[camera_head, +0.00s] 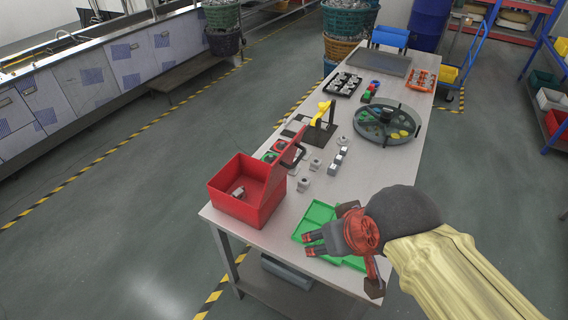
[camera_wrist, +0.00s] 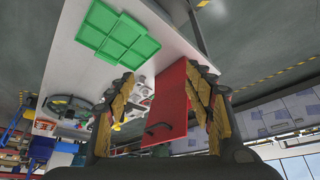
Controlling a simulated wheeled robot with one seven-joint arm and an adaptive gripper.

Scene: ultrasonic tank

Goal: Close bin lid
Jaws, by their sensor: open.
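The red bin (camera_head: 236,207) stands at the table's near left corner, with a small grey metal part (camera_head: 238,192) inside. Its red lid (camera_head: 287,146) stands raised, tilted up on the bin's far right side, with a black handle (camera_head: 293,156). The bin is open at the top. My gripper (camera_head: 308,243) is open and empty, to the right of the bin and apart from it, above a green tray. In the wrist view, a red panel (camera_wrist: 174,95) with a black handle (camera_wrist: 158,128) shows between the spread fingers (camera_wrist: 160,75), beyond them.
The green divided tray (camera_head: 318,213) lies under my gripper and also shows in the wrist view (camera_wrist: 118,35). Several small grey parts (camera_head: 315,164), a yellow-and-black stand (camera_head: 319,122) and a round grey tank (camera_head: 388,123) stand farther back on the table.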

